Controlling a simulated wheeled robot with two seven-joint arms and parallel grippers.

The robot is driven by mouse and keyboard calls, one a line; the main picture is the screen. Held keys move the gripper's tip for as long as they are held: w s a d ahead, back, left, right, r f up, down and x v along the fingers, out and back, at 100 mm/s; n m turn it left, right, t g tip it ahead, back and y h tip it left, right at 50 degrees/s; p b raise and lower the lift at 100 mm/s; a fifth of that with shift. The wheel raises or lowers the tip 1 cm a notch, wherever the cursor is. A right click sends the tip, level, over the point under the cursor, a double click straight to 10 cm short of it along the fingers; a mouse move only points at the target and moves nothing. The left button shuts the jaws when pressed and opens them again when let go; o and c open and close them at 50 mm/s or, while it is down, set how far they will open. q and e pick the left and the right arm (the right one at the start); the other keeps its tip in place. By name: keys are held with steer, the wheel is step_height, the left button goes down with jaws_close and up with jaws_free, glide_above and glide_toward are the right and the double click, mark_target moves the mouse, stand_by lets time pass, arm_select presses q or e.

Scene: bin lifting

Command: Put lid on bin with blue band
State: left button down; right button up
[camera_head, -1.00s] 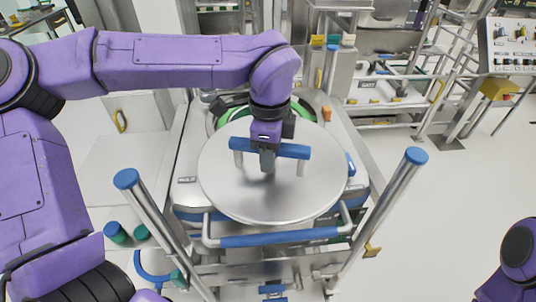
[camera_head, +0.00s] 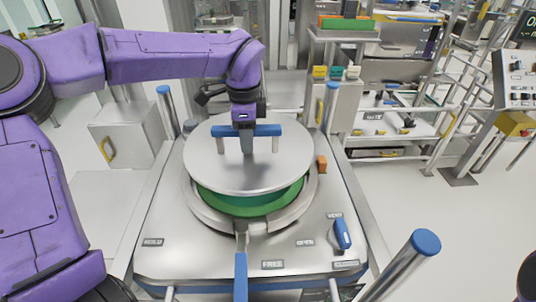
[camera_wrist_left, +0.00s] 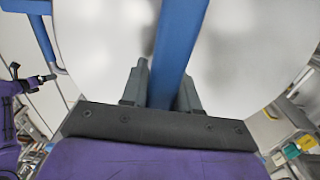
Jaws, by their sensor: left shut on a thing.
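The lid (camera_head: 215,168) is a round, flat metal disc with a blue bar handle (camera_head: 268,130) on two posts. My left gripper (camera_head: 247,146) is shut on the middle of this handle. In the left wrist view the blue handle (camera_wrist_left: 176,45) runs between the fingers (camera_wrist_left: 160,90), with the pale lid (camera_wrist_left: 105,40) behind. Below the lid, a round opening with a green rim (camera_head: 240,208) shows at the front. The lid overlaps its back and hides most of it; the lid appears raised above it. I see no clear blue band. My right gripper is not seen.
The opening sits in a metal station top (camera_head: 185,258) with labels, a blue lever (camera_head: 342,234) and an orange block (camera_head: 321,164). A blue-capped post (camera_head: 425,243) stands front right, others behind. A control panel (camera_head: 516,82) is far right.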

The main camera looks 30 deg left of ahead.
arm_select(q)
steer(key=shift+w+a, duration=0.75)
steer(key=shift+w, duration=0.05)
steer(key=shift+w+f+b, duration=0.35)
steer(key=shift+w+f, duration=0.45)
steer(key=shift+w, duration=0.05)
steer(key=shift+f, duration=0.25)
steer(key=shift+s+f+b, duration=0.4)
steer(key=shift+s+b, duration=0.2)
steer(key=shift+s, duration=0.05)
steer(key=shift+f, duration=0.3)
steer(key=shift+w+f+b, duration=0.2)
steer(key=shift+f+b, duration=0.2)
steer(key=shift+f, duration=0.15)
steer(key=shift+w+f+b, duration=0.15)
steer(key=shift+f+b, duration=0.2)
steer(key=shift+f, duration=0.2)
steer(key=shift+s+f+b, duration=0.2)
steer(key=shift+f+b, duration=0.2)
steer(key=shift+f, duration=0.45)
steer(key=shift+f+b, duration=0.45)
steer(key=shift+f, duration=0.5)
steer(key=shift+f+b, duration=0.8)
steer(key=shift+b, duration=0.1)
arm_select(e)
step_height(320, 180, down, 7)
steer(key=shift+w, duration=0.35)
